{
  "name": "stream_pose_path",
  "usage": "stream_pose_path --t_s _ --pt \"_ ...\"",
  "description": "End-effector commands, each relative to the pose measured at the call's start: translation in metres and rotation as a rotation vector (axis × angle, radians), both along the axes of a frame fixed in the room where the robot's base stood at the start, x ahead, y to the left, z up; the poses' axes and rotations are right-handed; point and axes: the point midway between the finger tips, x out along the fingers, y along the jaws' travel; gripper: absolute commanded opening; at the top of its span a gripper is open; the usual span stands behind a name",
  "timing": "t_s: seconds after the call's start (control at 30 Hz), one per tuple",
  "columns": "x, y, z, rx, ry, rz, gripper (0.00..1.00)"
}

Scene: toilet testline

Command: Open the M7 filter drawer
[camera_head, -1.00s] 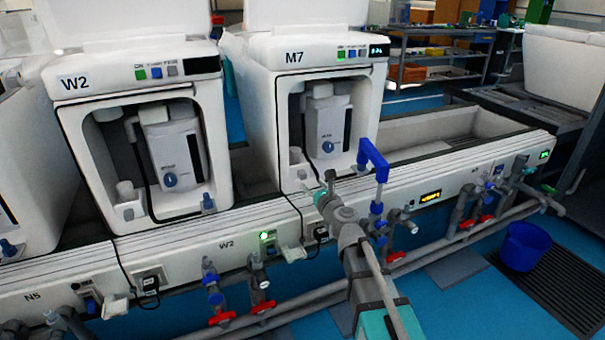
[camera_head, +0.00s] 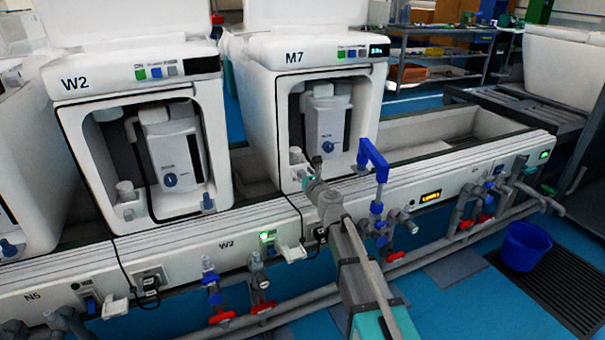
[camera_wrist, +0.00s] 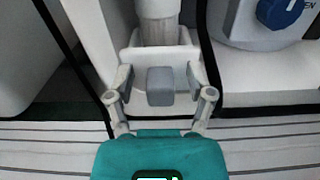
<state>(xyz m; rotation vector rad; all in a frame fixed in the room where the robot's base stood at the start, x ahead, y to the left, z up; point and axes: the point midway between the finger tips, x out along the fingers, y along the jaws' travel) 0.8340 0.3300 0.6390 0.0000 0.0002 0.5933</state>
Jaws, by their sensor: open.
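The M7 machine (camera_head: 294,57) stands right of centre in the head view, with its white front recess open. In the wrist view, the M7 filter drawer (camera_wrist: 188,57) is a small white box front with a grey block-like handle (camera_wrist: 160,86). A white cylinder (camera_wrist: 159,10) rises above it. My gripper (camera_wrist: 160,78) is open, with one finger on each side of the handle. I cannot tell whether the fingers touch it. In the head view, my gripper (camera_head: 309,181) is at the lower left of the M7 recess and partly hides the drawer.
A blue knob (camera_wrist: 280,10) on the dispenser is close at the right in the wrist view. A blue upright tap handle (camera_head: 372,160) stands just right of my arm. The W2 machine (camera_head: 75,83) is at the left. A dark cable runs beside the drawer.

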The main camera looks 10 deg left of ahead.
Motion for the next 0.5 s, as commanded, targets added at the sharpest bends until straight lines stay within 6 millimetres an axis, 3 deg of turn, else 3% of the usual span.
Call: stream_pose_path --t_s 0.07,0.37,0.5 --pt "-0.0001 -0.0001 0.0000 0.000 0.000 0.000 0.57" --pt "0.0000 0.0000 0.0000 0.000 0.000 0.000 0.02" --pt "0.0002 0.0001 0.0000 0.000 0.000 0.000 0.00"
